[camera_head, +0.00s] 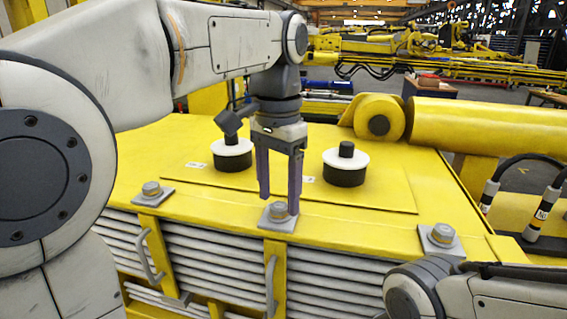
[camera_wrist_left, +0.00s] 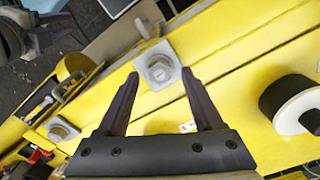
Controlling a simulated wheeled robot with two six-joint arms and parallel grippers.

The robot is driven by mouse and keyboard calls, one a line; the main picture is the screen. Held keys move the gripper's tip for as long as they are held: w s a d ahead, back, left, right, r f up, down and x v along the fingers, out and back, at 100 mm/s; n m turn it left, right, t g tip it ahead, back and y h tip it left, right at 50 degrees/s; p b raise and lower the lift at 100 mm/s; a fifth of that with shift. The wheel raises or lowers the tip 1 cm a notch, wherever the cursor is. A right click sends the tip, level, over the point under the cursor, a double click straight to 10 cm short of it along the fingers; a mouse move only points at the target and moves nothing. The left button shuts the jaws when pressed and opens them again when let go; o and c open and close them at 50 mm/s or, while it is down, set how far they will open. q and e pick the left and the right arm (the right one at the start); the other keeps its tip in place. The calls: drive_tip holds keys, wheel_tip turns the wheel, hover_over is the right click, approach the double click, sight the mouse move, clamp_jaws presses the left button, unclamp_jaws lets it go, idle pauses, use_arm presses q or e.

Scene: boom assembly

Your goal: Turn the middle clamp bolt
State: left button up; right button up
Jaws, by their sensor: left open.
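The middle clamp bolt (camera_head: 279,211) is a grey hex head on a square plate at the front edge of the yellow machine top. It also shows in the left wrist view (camera_wrist_left: 159,69). My left gripper (camera_head: 279,201) is open and empty, pointing down, with its dark fingertips close above this bolt. In the left wrist view the bolt head appears between the fingertips of my left gripper (camera_wrist_left: 161,77); contact cannot be told. Part of my right arm shows at the lower right of the head view, but its gripper is out of view.
A left bolt (camera_head: 152,188) and a right bolt (camera_head: 441,234) sit along the same edge. Two black cylinders with white discs, a left one (camera_head: 232,156) and a right one (camera_head: 345,171), stand behind my left gripper. A yellow cylinder (camera_head: 485,125) lies at the back right.

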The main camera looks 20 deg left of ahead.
sight(278, 206)
use_arm(q)
wheel_tip(278, 206, up, 9)
drive_tip(key=shift+r, duration=0.2)
idle(0.5)
